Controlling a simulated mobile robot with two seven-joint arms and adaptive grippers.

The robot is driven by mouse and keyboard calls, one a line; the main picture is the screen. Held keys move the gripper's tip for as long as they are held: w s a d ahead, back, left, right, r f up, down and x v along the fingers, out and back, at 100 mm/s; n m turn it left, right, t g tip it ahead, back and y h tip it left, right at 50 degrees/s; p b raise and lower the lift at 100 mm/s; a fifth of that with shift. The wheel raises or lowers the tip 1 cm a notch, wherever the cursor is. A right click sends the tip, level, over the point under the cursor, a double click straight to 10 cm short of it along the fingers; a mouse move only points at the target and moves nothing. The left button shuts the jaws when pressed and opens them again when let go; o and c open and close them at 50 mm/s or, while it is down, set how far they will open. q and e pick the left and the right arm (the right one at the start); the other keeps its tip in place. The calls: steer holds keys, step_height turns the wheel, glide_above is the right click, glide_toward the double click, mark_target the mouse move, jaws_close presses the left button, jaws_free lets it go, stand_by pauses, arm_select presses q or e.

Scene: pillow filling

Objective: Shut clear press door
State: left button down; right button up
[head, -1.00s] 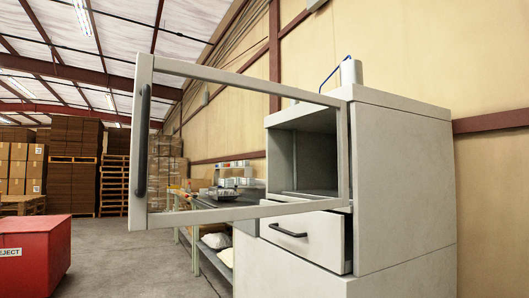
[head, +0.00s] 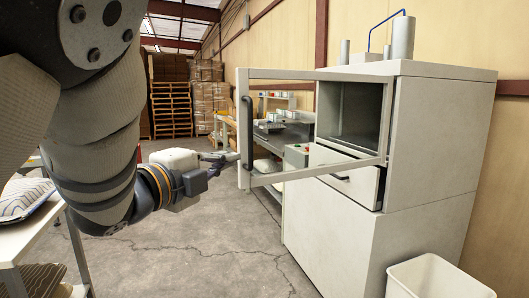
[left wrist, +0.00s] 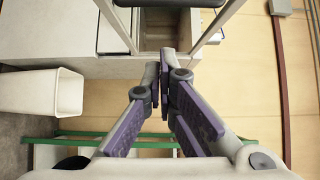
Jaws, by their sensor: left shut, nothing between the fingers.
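The clear press door (head: 310,74), a pale frame around a see-through pane, stands swung open from the press (head: 440,120). Its dark vertical handle (head: 247,132) is on the free edge, at the left. The press chamber (head: 355,115) is open to view behind the frame. My left gripper (head: 234,157) is shut and empty, just left of the door's free edge near the handle; I cannot tell whether it touches. In the left wrist view the closed fingers (left wrist: 165,68) point toward the press. My right gripper is not in view.
A drawer (head: 345,175) under the chamber is partly pulled out. A white bin (head: 437,277) stands at front right. A table (head: 30,240) with a striped pillow (head: 24,198) is at left. A workbench (head: 290,135) lies beyond the door. The floor between is clear.

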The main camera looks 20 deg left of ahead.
mark_target(250, 147)
arm_select(q)
steer(key=x, duration=0.4)
steer(key=a+b+x, duration=0.1)
steer(key=x, duration=0.3)
steer(key=a+x, duration=0.1)
steer(key=x, duration=0.4)
steer(key=shift+w+a+f+b, duration=0.1)
steer(key=shift+w+f+b, duration=0.2)
steer(key=shift+f, duration=0.1)
steer(key=shift+w+a+r, duration=0.15)
steer(key=shift+w+a, duration=0.05)
steer(key=shift+w, duration=0.1)
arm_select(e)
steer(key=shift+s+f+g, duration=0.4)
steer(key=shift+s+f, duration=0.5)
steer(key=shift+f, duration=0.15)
arm_select(q)
steer(key=shift+w, duration=0.1)
